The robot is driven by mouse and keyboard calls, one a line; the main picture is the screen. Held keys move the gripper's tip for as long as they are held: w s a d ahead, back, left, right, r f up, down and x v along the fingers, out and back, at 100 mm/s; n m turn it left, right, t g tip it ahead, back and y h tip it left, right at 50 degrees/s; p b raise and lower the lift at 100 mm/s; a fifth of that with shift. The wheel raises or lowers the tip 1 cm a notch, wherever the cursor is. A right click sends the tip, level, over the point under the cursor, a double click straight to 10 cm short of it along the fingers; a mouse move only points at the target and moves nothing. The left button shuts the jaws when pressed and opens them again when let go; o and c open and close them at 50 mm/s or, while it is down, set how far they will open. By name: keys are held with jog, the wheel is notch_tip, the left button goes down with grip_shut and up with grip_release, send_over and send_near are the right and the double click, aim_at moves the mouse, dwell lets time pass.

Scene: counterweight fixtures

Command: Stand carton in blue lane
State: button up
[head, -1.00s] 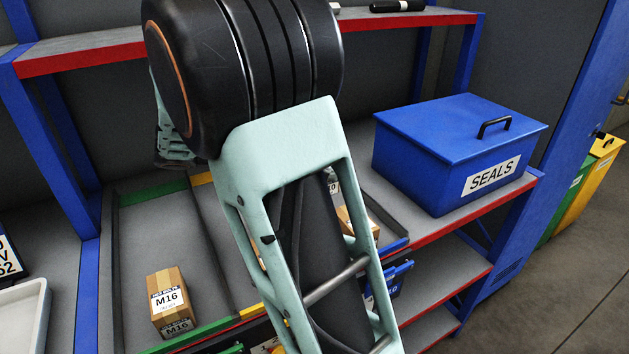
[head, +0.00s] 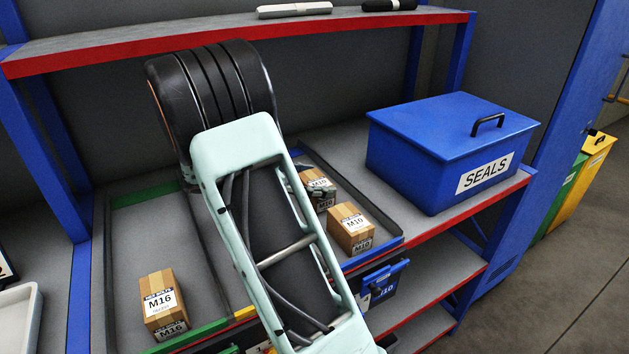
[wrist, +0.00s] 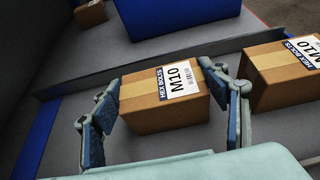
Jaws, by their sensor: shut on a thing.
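A brown M10 hex-bolt carton (wrist: 155,98) sits between the two fingers of my gripper (wrist: 163,86) in the wrist view, and the gripper is shut on it. In the head view this carton (head: 316,181) shows at the blue lane, partly behind my gripper (head: 321,192). It looks to be at or close to the lane floor; contact is hard to tell. The blue lane has a blue front strip (head: 375,253). A second M10 carton (head: 351,229) stands nearer the lane's front; it also shows at the wrist view's right (wrist: 283,72).
A blue SEALS box (head: 450,150) stands right of the lane. An M16 carton (head: 164,302) stands in the green-marked lane (head: 160,193). Another carton (wrist: 90,13) shows near the blue box in the wrist view. A red-edged shelf (head: 230,48) runs overhead.

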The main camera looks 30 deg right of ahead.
jog(key=o, duration=1.5)
jog(key=shift+f, duration=0.1)
jog(key=shift+a+r, duration=0.25)
jog(key=v, duration=1.1)
jog(key=shift+a, duration=0.25)
jog(key=shift+r, duration=0.1)
